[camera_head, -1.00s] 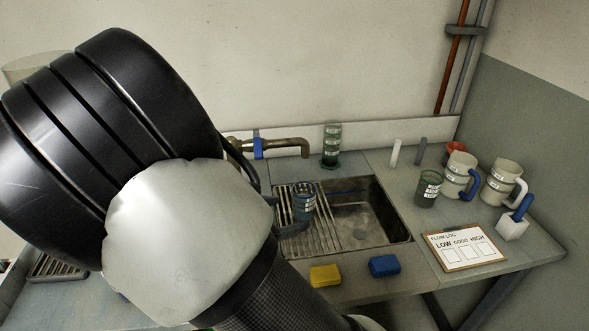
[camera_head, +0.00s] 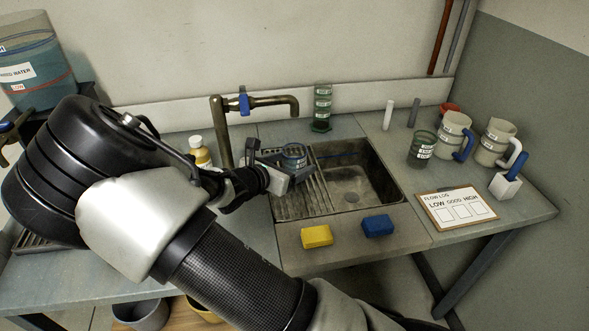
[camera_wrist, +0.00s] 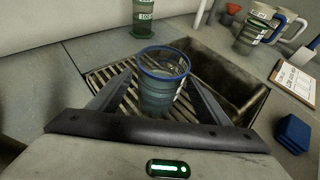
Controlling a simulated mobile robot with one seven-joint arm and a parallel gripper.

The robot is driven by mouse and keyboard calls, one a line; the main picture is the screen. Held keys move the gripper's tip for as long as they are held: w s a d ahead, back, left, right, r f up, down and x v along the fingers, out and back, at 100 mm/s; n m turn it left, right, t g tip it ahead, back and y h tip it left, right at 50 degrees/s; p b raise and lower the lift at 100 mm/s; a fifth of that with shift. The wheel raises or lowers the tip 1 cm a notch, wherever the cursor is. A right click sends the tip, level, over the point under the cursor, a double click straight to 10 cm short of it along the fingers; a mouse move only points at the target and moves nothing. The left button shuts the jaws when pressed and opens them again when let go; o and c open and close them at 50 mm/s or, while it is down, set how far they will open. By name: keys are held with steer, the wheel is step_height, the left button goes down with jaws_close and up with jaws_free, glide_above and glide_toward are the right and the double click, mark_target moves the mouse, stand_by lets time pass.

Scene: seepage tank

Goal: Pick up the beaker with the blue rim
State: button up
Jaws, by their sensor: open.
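The beaker with the blue rim (camera_head: 294,156) is a clear, blue-tinted cup with a pale label. It stands upright on the slatted rack over the left part of the sink. In the wrist view the beaker (camera_wrist: 162,80) sits between the two dark fingers of my gripper (camera_wrist: 160,92). The gripper is open, with a finger on either side of the beaker. I cannot tell whether either finger touches it. In the head view my gripper (camera_head: 280,165) reaches in from the left at the beaker, and its fingers are partly hidden.
The brass tap (camera_head: 262,104) stands just behind the rack. A green measuring cylinder (camera_head: 321,108) is behind the sink. A green-rimmed beaker (camera_head: 422,150) and jugs stand right. Yellow (camera_head: 317,236) and blue sponges (camera_head: 378,226) lie in front. The sink basin (camera_head: 355,180) is open.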

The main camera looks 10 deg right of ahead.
steer(key=b+x, duration=0.1)
steer(key=x, duration=0.4)
steer(key=shift+w+d, duration=0.1)
steer(key=shift+c, duration=0.3)
steer(key=shift+r, duration=0.1)
steer(key=c, duration=1.3)
steer(key=shift+r, duration=0.1)
